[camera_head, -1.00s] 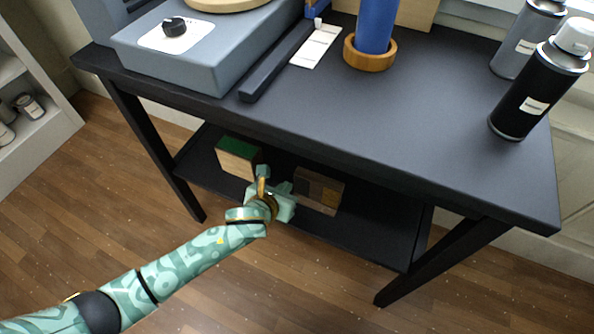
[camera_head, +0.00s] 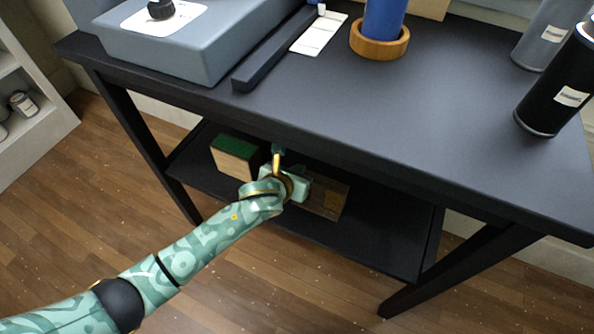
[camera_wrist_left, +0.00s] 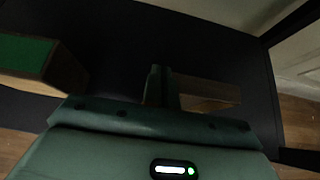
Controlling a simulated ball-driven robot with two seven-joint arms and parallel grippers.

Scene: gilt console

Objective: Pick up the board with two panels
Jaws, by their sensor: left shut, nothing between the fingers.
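A brown wooden piece (camera_head: 328,198), which may be the board with two panels, lies on the dark lower shelf. My left gripper (camera_head: 283,160) is over the lower shelf, in front of the piece's left end. In the left wrist view its fingers (camera_wrist_left: 162,84) are together with nothing between them. Whether they touch the piece is unclear. My right gripper is out of view.
A green-topped wooden block (camera_head: 234,155) stands left on the lower shelf (camera_head: 385,242). The dark tabletop (camera_head: 420,120) overhangs it. On top are a grey-blue device (camera_head: 190,45), a blue cylinder in a wooden ring (camera_head: 378,42) and spray cans (camera_head: 555,85).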

